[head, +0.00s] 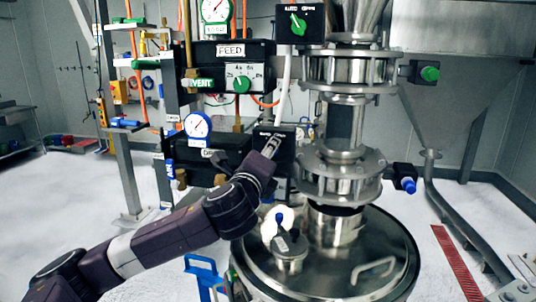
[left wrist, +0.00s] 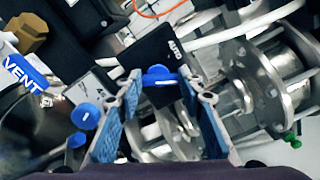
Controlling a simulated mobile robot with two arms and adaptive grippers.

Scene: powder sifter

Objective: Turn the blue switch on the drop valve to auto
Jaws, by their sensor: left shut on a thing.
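The drop valve's black switch box (head: 285,153) is on the machine, left of the steel column, with small white lettering on top. In the left wrist view the box (left wrist: 157,48) carries the word AUTO near its right edge. The blue switch (left wrist: 158,75) sits on its face between my fingertips, its handle lying across the picture from finger to finger. My left gripper (head: 271,146) is at the box in the head view, where it hides the switch. My right gripper is not in view.
Above are the FEED panel (head: 233,50) with a green knob and a box with a green switch (head: 298,24). A pressure gauge (head: 198,125) is left of my gripper. The steel column (head: 339,125) stands close on the right, above a round lid (head: 330,268).

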